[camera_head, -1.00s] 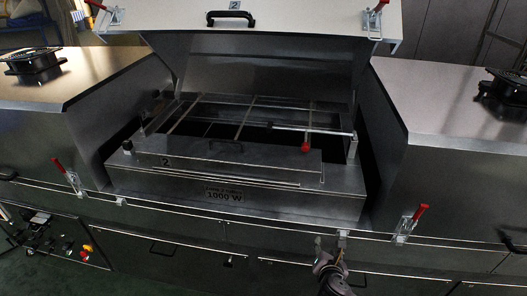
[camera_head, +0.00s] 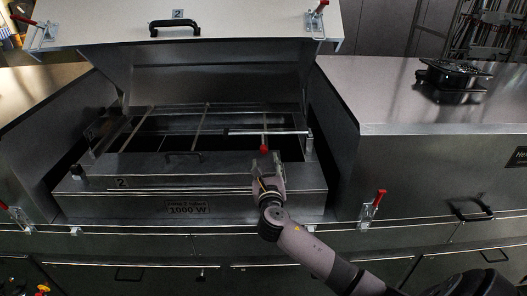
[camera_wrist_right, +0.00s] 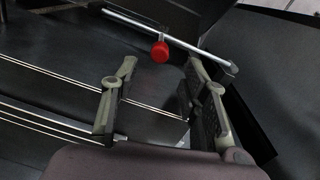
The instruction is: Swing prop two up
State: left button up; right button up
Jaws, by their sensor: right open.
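Prop two is a pale metal rod (camera_head: 287,132) lying flat across the right part of the open box of section 2. Its red knob (camera_head: 264,149) sticks out towards me. In the right wrist view the rod (camera_wrist_right: 203,50) runs slantwise, with the red knob (camera_wrist_right: 160,52) below it. My right gripper (camera_head: 266,163) is open just in front of the knob. In the wrist view its two fingers (camera_wrist_right: 160,80) point at the knob, which shows just beyond and between the tips. The gripper looks empty. My left gripper is not in view.
The lid (camera_head: 234,30) marked 2, with a black handle (camera_head: 175,27), stands raised above the box. The box front (camera_head: 140,207) reads 1000 W. Red-handled clamps (camera_head: 373,205) line the front edge. A steel housing (camera_head: 400,100) with a black fan unit (camera_head: 452,82) stands at the right.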

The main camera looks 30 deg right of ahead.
aim_at(264, 152)
jog(key=x, duration=0.6)
jog(key=shift+w+d, duration=0.25)
jog(key=shift+w, duration=0.1)
jog(key=shift+c, duration=0.5)
grip_shut()
